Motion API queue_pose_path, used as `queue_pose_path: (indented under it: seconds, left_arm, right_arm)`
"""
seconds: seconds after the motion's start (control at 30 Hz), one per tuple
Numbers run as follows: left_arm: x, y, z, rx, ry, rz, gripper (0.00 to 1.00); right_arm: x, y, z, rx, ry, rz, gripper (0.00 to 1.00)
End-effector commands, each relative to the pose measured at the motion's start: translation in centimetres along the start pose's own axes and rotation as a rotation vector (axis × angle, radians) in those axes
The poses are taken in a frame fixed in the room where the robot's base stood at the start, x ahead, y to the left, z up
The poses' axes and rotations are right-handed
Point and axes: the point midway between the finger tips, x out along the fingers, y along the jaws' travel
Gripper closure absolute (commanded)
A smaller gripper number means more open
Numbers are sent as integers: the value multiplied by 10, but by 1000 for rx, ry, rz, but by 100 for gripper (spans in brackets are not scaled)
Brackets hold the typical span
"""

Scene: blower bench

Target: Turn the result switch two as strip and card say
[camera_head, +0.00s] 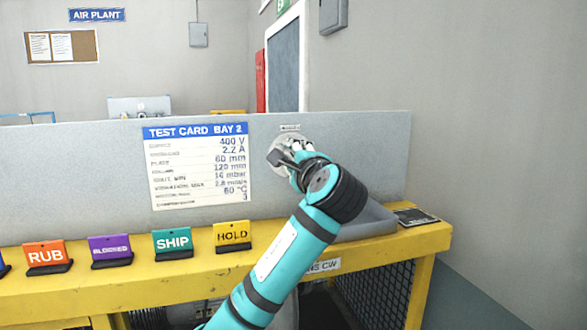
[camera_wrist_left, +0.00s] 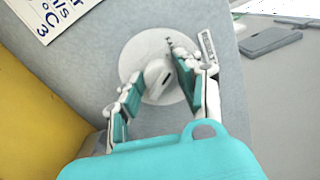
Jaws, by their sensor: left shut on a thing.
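The result switch (camera_head: 277,150) is a pale round dial on the upright grey panel, partly hidden by my gripper in the head view. In the left wrist view, its white disc and knob (camera_wrist_left: 158,77) with a dark slot show between my fingers. My left gripper (camera_head: 288,152) is shut on the knob; its teal pads (camera_wrist_left: 153,88) stand on either side. A small label strip (camera_head: 290,128) sits above the dial; its text is too small to read. The white test card (camera_head: 197,165), headed "TEST CARD BAY 2", hangs left of the switch. My right gripper is out of view.
A dark flat plate (camera_head: 416,217) lies at the bench's right end.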

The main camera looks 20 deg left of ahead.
Motion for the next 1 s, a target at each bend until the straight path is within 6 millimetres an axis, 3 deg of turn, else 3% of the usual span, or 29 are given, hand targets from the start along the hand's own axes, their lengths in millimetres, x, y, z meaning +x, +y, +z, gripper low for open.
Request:
queue_pose_path:
  seconds: [0.4,0.93,0.97,1.0]
  left_arm:
    - [0,3,-1,-185,-1,4,97]
    - [0,2,-1,-209,-1,5,97]
    - [0,2,-1,-209,-1,5,62]
    - [0,2,-1,-209,-1,5,57]
  right_arm:
    - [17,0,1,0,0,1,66]
    - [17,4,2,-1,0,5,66]
    - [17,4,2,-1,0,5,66]
    - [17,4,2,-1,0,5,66]
